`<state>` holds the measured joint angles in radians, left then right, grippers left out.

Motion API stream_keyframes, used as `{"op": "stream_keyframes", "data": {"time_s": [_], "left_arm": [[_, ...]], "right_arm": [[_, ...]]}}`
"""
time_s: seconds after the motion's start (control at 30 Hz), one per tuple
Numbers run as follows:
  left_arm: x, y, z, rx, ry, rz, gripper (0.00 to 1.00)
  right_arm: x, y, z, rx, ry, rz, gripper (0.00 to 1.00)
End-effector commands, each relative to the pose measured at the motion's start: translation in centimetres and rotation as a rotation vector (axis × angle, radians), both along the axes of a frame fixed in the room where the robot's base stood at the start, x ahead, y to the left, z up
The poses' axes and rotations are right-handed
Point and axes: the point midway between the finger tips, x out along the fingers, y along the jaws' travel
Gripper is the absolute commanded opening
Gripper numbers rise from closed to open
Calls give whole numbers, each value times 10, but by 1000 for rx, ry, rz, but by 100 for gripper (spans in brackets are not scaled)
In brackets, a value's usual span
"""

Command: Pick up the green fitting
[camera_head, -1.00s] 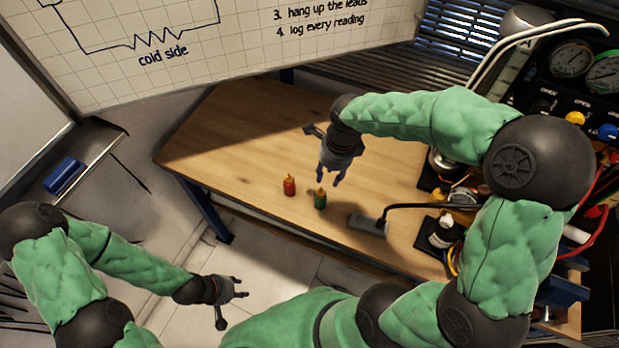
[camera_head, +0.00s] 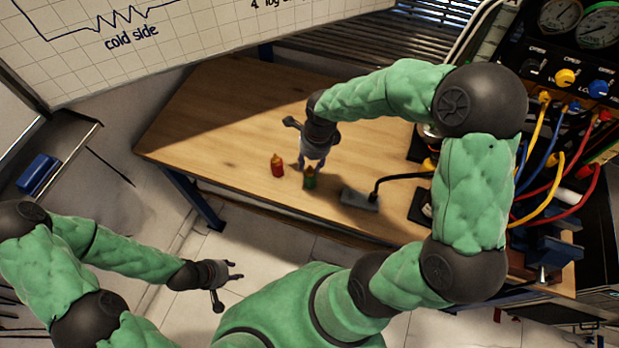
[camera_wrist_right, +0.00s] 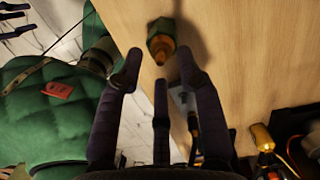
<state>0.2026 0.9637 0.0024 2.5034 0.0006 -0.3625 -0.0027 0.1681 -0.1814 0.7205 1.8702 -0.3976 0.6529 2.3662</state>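The green fitting (camera_head: 310,178) stands on the wooden table near its front edge, with a dark green body and an orange-brown tip. My right gripper (camera_head: 310,167) hangs over the table right by the fitting. In the right wrist view the green fitting (camera_wrist_right: 161,42) lies just beyond the spread fingers of my right gripper (camera_wrist_right: 160,72), which is open and holds nothing. A red fitting (camera_head: 277,166) with a yellowish tip stands to the left of the green one. My left gripper (camera_head: 236,271) is over the floor, away from the table, with its fingers apart and empty.
A grey block (camera_head: 360,199) with a black cable lies on the table to the right of the fittings. A gauge panel (camera_head: 566,62) with coloured hoses stands at the right. The left part of the wooden table (camera_head: 205,115) is clear.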

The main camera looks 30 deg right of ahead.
Motion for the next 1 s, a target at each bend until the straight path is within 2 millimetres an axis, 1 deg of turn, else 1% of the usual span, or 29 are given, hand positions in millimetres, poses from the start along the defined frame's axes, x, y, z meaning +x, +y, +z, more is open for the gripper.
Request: {"op": "stream_keyframes", "data": {"time_s": [0.03, 0.1, 0.33, 0.37, 0.4, 0.47, 0.5, 0.87, 1.0], "left_arm": [[0, 0, -4, 0, 0, 0, 40], [0, 0, -5, 0, 0, 0, 40], [0, 0, -4, 0, 0, 0, 40], [0, 0, -4, 0, 0, 0, 40], [0, 0, -4, 0, 0, 0, 40], [0, 0, -4, 0, 0, 0, 40], [0, 0, -4, 0, 0, 0, 40], [0, 0, -4, 0, 0, 0, 40], [0, 0, -3, 0, 0, 0, 40]], "right_arm": [[0, 1, -9, 0, 1, 1, 37], [1, 1, -15, 0, 0, 2, 37], [2, 1, -16, -1, -2, 1, 37], [2, 2, -16, -1, -2, 1, 34], [2, 2, -16, 0, -1, 1, 23], [2, 2, -16, 0, -1, 1, 6], [2, 2, -16, 0, -1, 1, 0], [2, 1, -16, -1, -2, 1, 0], [2, 1, -12, -1, -3, 1, 0]]}}
